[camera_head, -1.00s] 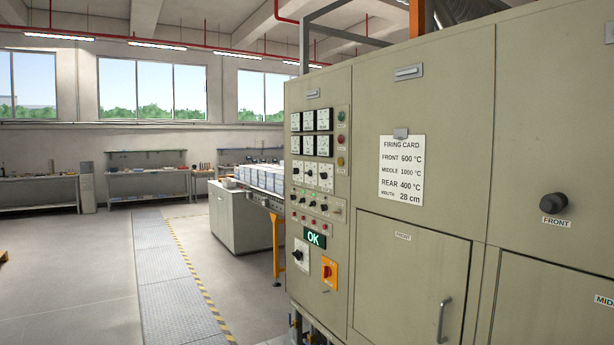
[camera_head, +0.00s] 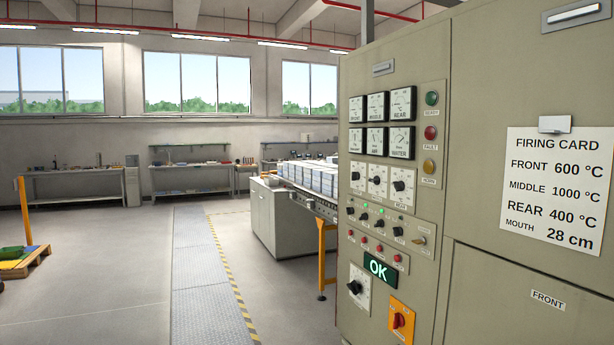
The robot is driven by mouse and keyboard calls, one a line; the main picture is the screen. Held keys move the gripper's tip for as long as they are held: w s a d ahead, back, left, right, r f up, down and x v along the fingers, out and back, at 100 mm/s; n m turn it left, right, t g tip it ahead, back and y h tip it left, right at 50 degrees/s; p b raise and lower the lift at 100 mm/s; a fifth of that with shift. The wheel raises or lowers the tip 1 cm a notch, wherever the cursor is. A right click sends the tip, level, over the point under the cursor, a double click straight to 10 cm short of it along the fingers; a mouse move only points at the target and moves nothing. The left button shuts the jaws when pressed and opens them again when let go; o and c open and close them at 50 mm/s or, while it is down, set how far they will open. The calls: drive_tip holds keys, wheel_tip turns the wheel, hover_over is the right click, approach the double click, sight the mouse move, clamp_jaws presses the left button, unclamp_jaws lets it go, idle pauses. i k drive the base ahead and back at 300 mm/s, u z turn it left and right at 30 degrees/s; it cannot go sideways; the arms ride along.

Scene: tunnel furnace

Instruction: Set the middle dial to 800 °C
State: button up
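A beige furnace cabinet stands at the right with a control panel on its narrow face. A row of three white-plated dials with black knobs sits below the meters; the middle dial (camera_head: 377,181) is between the other two. Its scale and pointer setting are too small to read. Above, a meter labelled MIDDLE (camera_head: 376,107) sits in the top row; its needle reading is unclear. A firing card (camera_head: 556,190) on the cabinet's broad face reads FRONT 600 °C, MIDDLE 1000 °C, REAR 400 °C, MOUTH 28 cm. My gripper is not in view.
Below the dials are small knobs, red buttons, a lit green OK display (camera_head: 379,269), a larger knob (camera_head: 355,287) and a red switch on an orange plate (camera_head: 400,321). A conveyor (camera_head: 318,204) with stacked blocks stands behind the panel. The floor to the left (camera_head: 110,265) is largely clear.

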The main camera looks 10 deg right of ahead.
sight(376, 180)
drive_tip(key=u, duration=0.4)
drive_tip(key=i, duration=1.9)
drive_tip(key=u, duration=0.2)
